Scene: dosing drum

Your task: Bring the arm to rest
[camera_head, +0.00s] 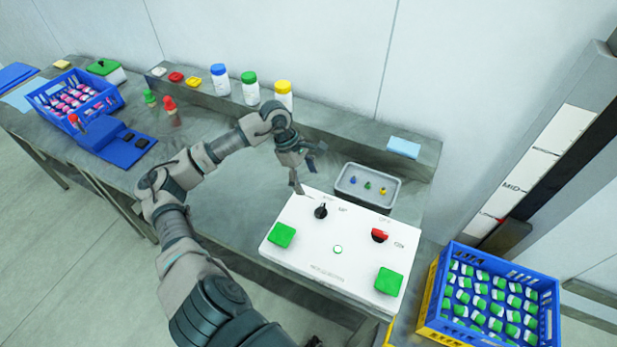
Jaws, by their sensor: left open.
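My left arm comes in from the bottom left and bends over the grey bench. My left gripper (305,172) is open and empty. In the picture it shows just above the back left corner of the white control box (330,248); I cannot tell how high it is. My right gripper is not in view.
A grey tray (388,203) with small coloured pegs stands behind the box. A blue crate (548,290) of green-and-white bottles is at bottom right, another blue crate (110,92) at far left. Three bottles (250,88) stand on the back ledge. A level gauge (545,150) is at right.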

